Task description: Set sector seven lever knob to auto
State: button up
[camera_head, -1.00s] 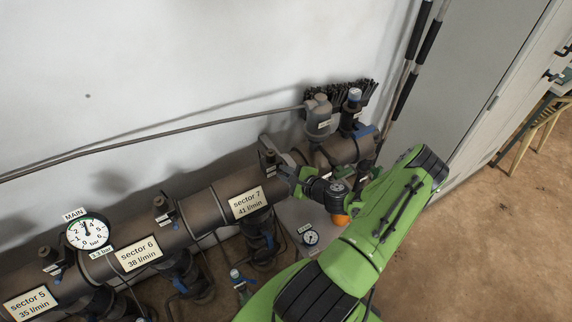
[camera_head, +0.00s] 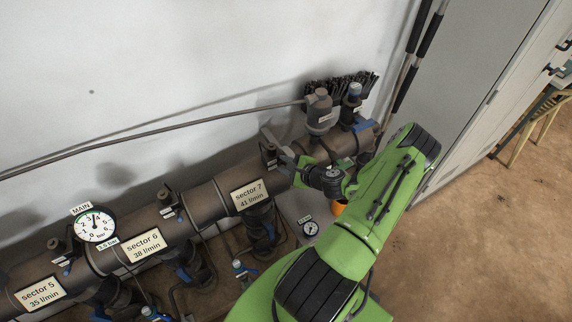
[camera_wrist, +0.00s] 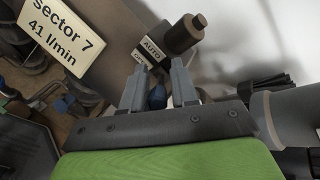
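The sector 7 plate (camera_head: 249,195) is on the brown manifold pipe, and it also shows in the wrist view (camera_wrist: 62,32). Right of it stands a dark cylindrical valve head (camera_wrist: 183,34) with an AUTO label (camera_wrist: 152,48) and a second, partly hidden label below. My gripper (camera_wrist: 159,68) is at this valve, its two grey fingers apart. In the head view my gripper (camera_head: 288,164) is beside the valve head (camera_head: 269,151), and the knob is hidden.
A thin conduit (camera_head: 150,130) runs along the wall. The MAIN gauge (camera_head: 95,225) and the sector 6 plate (camera_head: 143,246) are left. Open floor lies right.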

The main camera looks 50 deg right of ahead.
jog(key=shift+s, duration=0.15)
jog(key=b+v, duration=0.1)
jog(key=v, duration=1.4)
jog(key=shift+s+r, duration=0.15)
jog(key=shift+s, duration=0.1)
